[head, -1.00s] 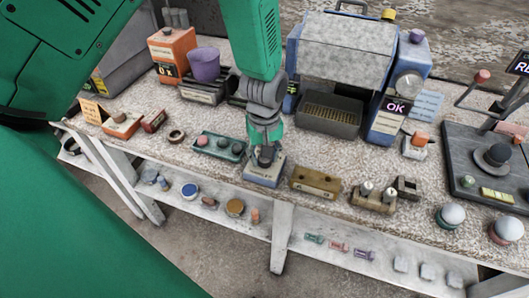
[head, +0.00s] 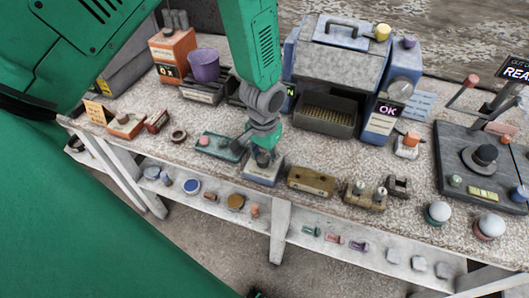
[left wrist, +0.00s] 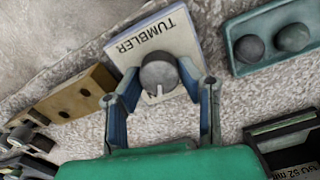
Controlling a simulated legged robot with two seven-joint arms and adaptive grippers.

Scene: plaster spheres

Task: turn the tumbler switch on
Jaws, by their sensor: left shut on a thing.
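The tumbler switch is a blue-edged block with a pale plate (left wrist: 150,38) marked TUMBLER and a dark grey round knob (left wrist: 159,73) with a white mark. In the head view its block (head: 264,175) sits at the front edge of the bench. My left gripper (head: 263,157) comes down on it from above. In the left wrist view the two blue fingers of the left gripper (left wrist: 160,90) stand on either side of the knob and are shut on it. The fingers partly hide the knob in the head view. My right gripper is not in view.
A green block with round knobs (head: 220,146) stands close left of the switch, and a brass block (head: 312,181) close right. Behind are a purple cup (head: 204,66) and a blue machine with an OK screen (head: 388,110). A lower shelf (head: 215,207) holds small items.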

